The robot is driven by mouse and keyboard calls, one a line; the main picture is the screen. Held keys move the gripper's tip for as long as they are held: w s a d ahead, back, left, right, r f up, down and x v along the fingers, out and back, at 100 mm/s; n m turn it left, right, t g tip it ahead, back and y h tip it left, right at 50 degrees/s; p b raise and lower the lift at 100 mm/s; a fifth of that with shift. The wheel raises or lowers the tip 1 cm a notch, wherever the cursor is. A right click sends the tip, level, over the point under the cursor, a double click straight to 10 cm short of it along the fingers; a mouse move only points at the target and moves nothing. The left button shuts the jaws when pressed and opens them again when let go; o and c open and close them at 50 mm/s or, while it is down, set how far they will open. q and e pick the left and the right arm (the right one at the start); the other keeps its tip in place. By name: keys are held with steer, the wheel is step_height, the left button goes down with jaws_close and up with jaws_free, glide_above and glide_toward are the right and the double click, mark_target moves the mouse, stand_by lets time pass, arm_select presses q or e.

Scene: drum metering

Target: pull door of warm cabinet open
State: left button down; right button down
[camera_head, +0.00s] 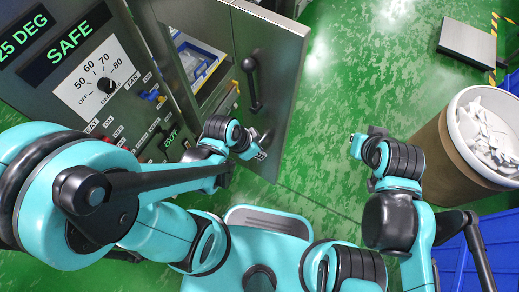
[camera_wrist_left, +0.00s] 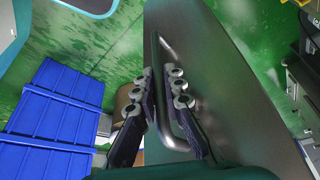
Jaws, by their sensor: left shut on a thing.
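The grey metal door (camera_head: 285,80) of the warm cabinet stands swung out, with part of the interior showing. In the head view my left gripper (camera_head: 258,148) is low at the door, where my arm and wrist hide the contact. My right gripper (camera_head: 366,142) is in the air right of the door, apart from everything; its jaw opening is unclear.
The cabinet's control panel (camera_head: 100,80) reads SAFE, with a dial. A blue-and-white tray (camera_head: 195,62) shows inside. A drum of white pieces (camera_head: 447,130) stands at right, near blue crates (camera_wrist_left: 55,105). A grey floor plate (camera_head: 467,43) lies at upper right. Green floor right of the door is clear.

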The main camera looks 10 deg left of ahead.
arm_select(q)
steer(key=c, duration=1.6)
jaws_free()
steer(key=v, duration=1.2)
steer(key=w+a+r+n+t+y, duration=0.3)
steer(key=w+a+n+t, duration=0.1)
steer(key=n, duration=0.5)
steer(key=shift+w+a+r, duration=0.4)
steer(key=shift+w+a, duration=0.3)
steer(key=shift+a, duration=0.55)
